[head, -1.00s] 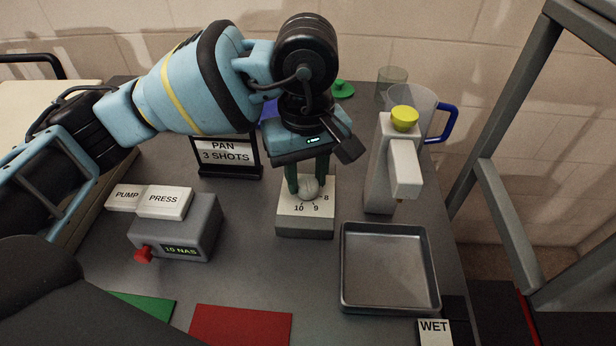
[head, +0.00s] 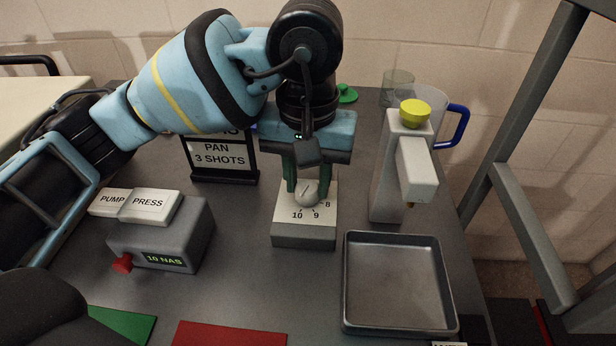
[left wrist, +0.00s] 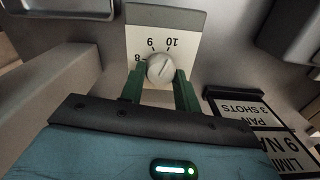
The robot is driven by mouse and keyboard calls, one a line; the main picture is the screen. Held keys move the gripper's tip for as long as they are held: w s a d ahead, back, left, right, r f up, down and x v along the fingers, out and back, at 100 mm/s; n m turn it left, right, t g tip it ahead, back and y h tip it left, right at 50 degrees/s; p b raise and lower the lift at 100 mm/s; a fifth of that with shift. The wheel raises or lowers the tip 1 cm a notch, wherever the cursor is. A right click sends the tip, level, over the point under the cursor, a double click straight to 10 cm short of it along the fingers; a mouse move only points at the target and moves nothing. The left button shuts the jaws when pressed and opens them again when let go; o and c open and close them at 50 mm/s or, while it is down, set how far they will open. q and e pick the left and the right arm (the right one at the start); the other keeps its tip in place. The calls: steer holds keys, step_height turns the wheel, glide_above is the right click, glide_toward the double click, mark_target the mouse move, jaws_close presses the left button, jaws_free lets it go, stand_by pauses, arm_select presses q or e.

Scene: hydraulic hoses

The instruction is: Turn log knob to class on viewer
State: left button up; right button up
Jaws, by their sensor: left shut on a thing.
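The log knob (head: 305,194) is a round grey-white dial with a dark line, on a pale block (head: 302,236) with printed numbers; 8, 9 and 10 show. My left gripper (head: 306,186) points down with its green fingers on either side of the knob, shut on it. In the left wrist view the knob (left wrist: 160,69) sits between the fingertips, and its line slants toward the 10. The viewer (head: 165,240) is a grey box at the left whose green display reads 10 NAS. My right gripper is not in view.
A black-framed sign (head: 222,158) stands behind the left arm. A grey dispenser (head: 393,165) with a yellow top and a clear jug with a blue handle (head: 458,125) stand at the right. An empty metal tray (head: 398,285) lies in front. Red (head: 230,334) and green mats lie near the front edge.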

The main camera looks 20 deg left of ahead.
mark_target(308, 185)
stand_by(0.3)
arm_select(q)
steer(key=o, duration=1)
steer(key=shift+r+p, duration=0.4)
steer(key=shift+r, duration=3.55)
